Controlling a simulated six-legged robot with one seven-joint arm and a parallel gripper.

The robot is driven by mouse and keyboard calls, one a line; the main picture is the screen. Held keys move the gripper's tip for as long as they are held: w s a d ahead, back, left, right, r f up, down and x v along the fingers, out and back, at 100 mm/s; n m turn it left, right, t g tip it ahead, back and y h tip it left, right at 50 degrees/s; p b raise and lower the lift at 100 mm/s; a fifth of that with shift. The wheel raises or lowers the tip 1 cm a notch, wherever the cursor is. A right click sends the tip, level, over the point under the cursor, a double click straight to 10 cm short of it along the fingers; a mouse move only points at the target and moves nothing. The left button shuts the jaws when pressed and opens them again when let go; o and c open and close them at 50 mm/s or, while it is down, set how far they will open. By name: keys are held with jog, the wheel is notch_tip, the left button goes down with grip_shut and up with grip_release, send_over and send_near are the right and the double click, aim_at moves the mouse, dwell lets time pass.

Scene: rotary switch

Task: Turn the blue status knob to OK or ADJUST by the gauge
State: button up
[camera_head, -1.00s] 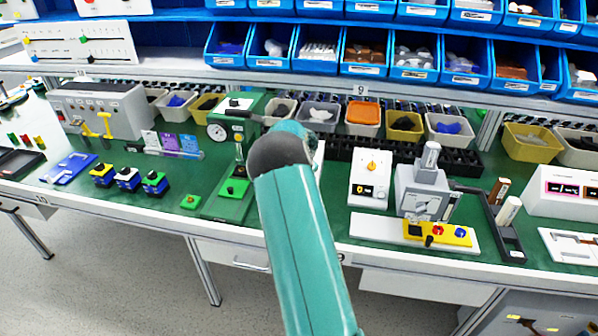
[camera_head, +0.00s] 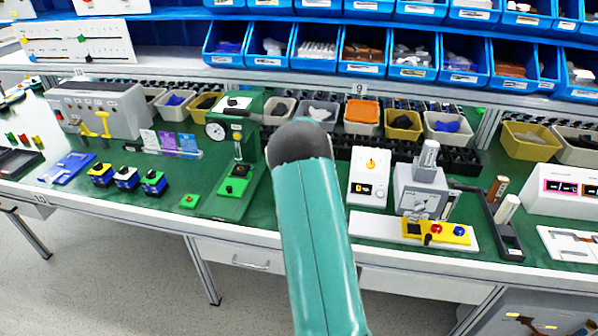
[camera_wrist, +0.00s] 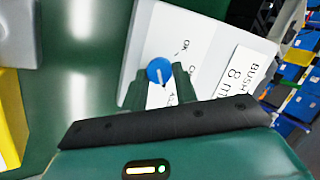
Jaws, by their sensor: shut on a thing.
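The blue knob (camera_wrist: 159,69) shows in the wrist view on a white panel (camera_wrist: 202,31). Its white pointer line points roughly down in the picture. The label OK is printed to its upper right, and other lettering beside and below it is partly covered. My gripper (camera_wrist: 160,79) is shut on the knob, with one green finger on each side. In the head view, my arm hides the gripper, the knob and the panel. A round dial gauge (camera_head: 215,131) is on the green press in the head view.
The green press (camera_head: 238,150) stands left of my arm. A white box with an orange knob (camera_head: 369,178) and a grey device (camera_head: 420,190) stand to the right. Parts bins line the back. In the wrist view, a label plate (camera_wrist: 240,72) reads BUSH 8.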

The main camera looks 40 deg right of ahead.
jog(key=o, duration=1)
jog(key=shift+w, duration=0.1)
jog(key=shift+c, duration=0.2)
jog(key=v, duration=1.3)
jog(key=shift+s+a+r, duration=0.15)
jog(key=shift+s+r, duration=0.1)
jog(key=shift+s, duration=0.1)
